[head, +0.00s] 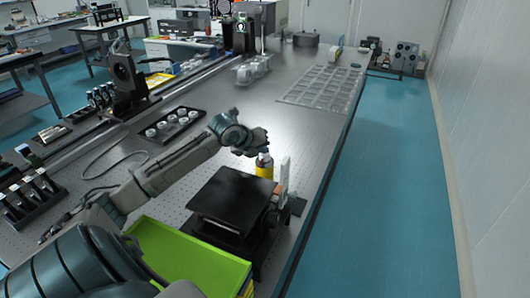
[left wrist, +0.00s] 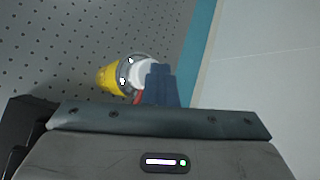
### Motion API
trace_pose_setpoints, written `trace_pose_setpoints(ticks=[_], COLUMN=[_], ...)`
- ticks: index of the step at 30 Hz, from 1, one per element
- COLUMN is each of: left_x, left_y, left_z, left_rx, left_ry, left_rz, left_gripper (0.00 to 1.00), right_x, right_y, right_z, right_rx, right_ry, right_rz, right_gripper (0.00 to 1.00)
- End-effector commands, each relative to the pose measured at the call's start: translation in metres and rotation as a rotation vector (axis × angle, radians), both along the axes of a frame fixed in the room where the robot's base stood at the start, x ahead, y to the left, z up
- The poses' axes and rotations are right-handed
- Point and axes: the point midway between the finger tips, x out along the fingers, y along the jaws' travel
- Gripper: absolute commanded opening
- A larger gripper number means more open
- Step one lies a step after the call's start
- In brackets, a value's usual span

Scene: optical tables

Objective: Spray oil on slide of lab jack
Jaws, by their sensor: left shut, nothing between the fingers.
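The lab jack (head: 230,198) stands near the front right of the optical table, with a flat black top plate. A yellow oil spray bottle (head: 265,171) with a pale top stands just behind it. My left gripper (head: 262,152) is just above the bottle's top, shut, with nothing held. In the left wrist view the dark blue fingers (left wrist: 160,86) are together, beside or over the bottle's white top; the yellow bottle (left wrist: 111,78) shows to their left. Whether they touch it I cannot tell. The jack's slide is not clearly visible. My right gripper is not in view.
A green tray (head: 187,262) lies left of the jack. A black tray with several small white parts (head: 173,124) is farther left. A pale upright plate (head: 284,173) stands right of the bottle. The table's right edge is close.

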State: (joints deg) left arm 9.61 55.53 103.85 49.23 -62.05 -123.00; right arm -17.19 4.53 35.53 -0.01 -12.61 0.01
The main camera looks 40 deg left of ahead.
Motion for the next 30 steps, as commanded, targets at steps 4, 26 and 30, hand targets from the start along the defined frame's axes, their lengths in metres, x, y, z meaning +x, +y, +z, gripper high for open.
trace_pose_setpoints(ticks=[4, 26, 30], left_x=[-0.001, 0.0, 0.0], left_y=[0.0, 0.001, 0.001], left_z=[-0.007, -0.002, 0.004], left_rx=[-0.003, -0.003, -0.002], left_ry=[0.006, 0.008, 0.007], left_rz=[0.002, 0.002, 0.002], left_gripper=[0.0, 0.0, 0.0], right_x=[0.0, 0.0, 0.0], right_y=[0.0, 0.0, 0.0], right_z=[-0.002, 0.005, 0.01], right_rx=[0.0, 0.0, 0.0], right_ry=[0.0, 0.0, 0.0], right_rz=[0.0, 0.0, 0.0], right_gripper=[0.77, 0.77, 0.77])
